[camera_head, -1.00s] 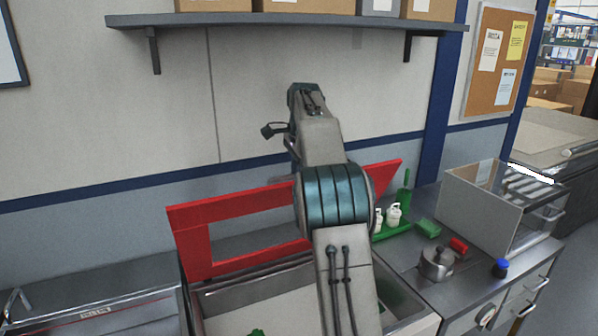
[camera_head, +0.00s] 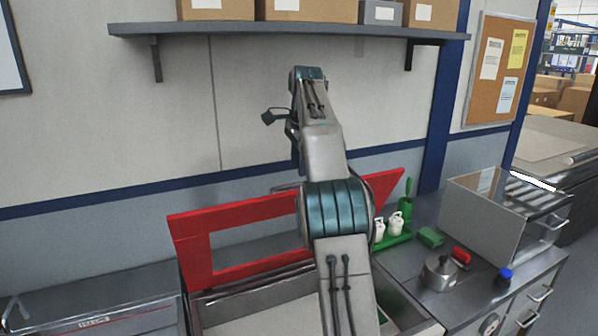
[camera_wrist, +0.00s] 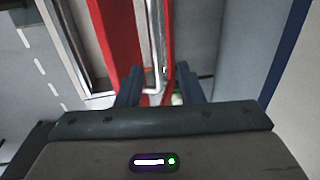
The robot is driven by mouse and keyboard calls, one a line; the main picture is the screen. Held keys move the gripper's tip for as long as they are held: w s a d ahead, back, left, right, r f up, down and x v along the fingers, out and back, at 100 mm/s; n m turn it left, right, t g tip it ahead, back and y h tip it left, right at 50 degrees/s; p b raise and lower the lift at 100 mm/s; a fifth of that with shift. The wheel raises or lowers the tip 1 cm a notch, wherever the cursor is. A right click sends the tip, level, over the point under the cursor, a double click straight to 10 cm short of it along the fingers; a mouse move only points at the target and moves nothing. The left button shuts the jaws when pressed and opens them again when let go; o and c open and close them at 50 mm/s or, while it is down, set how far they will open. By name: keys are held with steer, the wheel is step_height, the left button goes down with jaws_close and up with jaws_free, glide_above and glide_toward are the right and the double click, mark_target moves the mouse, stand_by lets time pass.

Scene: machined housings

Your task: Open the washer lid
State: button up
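The washer lid (camera_head: 190,246) is a red frame with a window opening. It stands raised along the back of the steel basin (camera_head: 225,312) in the head view, its middle hidden by my arm. In the wrist view the red lid (camera_wrist: 118,40) runs away from me, with a pale metal bar (camera_wrist: 157,45) along it. My gripper (camera_wrist: 160,88) has its two dark fingers apart, with the near end of the bar and red edge showing between them. I cannot tell whether the fingers touch the lid. The fingers are hidden behind my arm in the head view.
A shelf (camera_head: 290,30) with boxes hangs on the wall above. The wall close behind the lid limits room.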

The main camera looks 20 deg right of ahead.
steer(key=shift+s+r, duration=0.1)
steer(key=shift+r, duration=0.3)
